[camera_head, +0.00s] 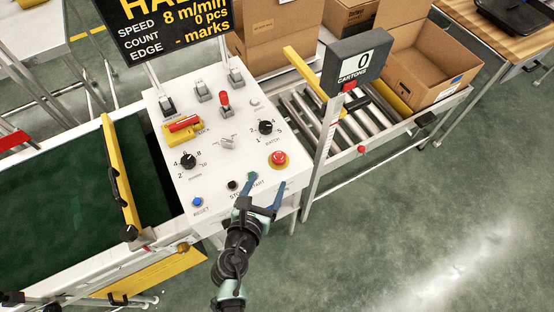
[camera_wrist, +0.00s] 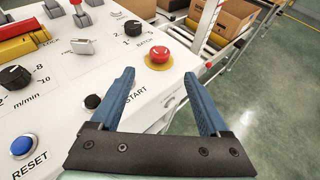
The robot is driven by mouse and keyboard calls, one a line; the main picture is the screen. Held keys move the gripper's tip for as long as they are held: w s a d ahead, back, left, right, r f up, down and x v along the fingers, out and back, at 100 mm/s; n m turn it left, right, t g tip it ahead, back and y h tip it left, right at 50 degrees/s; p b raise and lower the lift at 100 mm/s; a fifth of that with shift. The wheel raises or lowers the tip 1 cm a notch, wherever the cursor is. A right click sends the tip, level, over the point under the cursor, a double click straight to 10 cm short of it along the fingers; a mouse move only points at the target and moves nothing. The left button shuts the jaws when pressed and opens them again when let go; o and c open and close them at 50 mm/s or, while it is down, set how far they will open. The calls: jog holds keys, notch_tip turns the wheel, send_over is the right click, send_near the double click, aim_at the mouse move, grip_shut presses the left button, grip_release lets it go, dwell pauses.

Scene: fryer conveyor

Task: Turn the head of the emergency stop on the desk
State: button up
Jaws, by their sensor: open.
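The emergency stop (camera_head: 278,158) is a red mushroom head on a round yellow base, at the right side of the white control desk (camera_head: 215,185). In the wrist view its red head (camera_wrist: 158,54) shows beyond and between my fingertips. My gripper (camera_head: 263,183) is open and empty, with two blue fingers spread apart. In the head view it is over the front edge of the desk, nearer to me than the emergency stop and apart from it. In the wrist view my gripper (camera_wrist: 160,75) hides part of the desk front and the START area.
Near the stop are the batch knob (camera_head: 265,127), black stop button (camera_head: 232,185) and blue reset button (camera_head: 197,201). A post with a cartons counter (camera_head: 356,65) stands right of the desk, beside a roller conveyor (camera_head: 350,133). Floor at the right is clear.

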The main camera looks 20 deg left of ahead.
aim_at(277, 161)
jog(key=b+x, duration=0.1)
jog(key=x, duration=0.8)
jog(key=shift+w+b, duration=0.15)
jog(key=shift+b, duration=0.15)
